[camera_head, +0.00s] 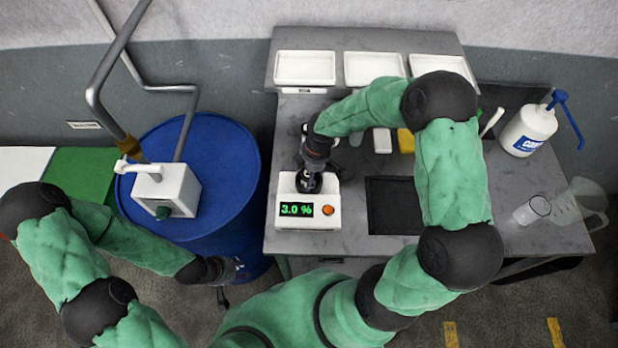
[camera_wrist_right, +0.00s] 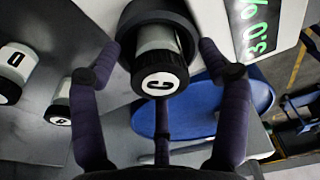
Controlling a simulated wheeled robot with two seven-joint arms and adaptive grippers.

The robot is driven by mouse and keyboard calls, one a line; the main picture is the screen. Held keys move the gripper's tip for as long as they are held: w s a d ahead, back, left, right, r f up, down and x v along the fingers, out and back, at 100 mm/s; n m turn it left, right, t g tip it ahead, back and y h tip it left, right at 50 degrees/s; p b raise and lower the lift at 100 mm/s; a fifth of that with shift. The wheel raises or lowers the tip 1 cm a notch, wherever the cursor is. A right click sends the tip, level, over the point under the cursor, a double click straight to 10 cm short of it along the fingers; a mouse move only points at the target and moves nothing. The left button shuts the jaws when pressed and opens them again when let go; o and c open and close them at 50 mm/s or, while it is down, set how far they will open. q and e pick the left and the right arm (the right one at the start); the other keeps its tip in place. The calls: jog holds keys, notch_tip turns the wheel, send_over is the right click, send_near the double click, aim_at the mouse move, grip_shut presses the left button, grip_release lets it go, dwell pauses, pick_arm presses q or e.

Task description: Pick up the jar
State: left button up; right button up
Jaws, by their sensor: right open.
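A small jar with a black cap marked C (camera_wrist_right: 160,72) stands in the dark round seat of the white meter (camera_wrist_right: 205,15), whose display reads 3.0 %. In the head view the meter (camera_head: 300,215) is on the table, and my right gripper (camera_head: 309,182) hides most of the jar. In the right wrist view the right gripper's (camera_wrist_right: 157,75) fingers are spread around the jar's cap with gaps at both sides. Two more black-capped jars (camera_wrist_right: 14,72) (camera_wrist_right: 60,108) are at the left. My left gripper (camera_head: 228,272) hangs in front of the blue drum, its jaws unclear.
The blue drum (camera_head: 225,165) stands left of the table (camera_head: 350,240), carrying a white dispenser box (camera_head: 170,190). White trays (camera_head: 305,68) line the back. A black mat (camera_head: 393,205), pump bottle (camera_head: 528,130), clear beaker (camera_head: 532,210) and clear jug (camera_head: 580,203) are on the right.

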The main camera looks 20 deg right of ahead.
jog(key=shift+r, duration=0.1)
jog(key=c, duration=1.4)
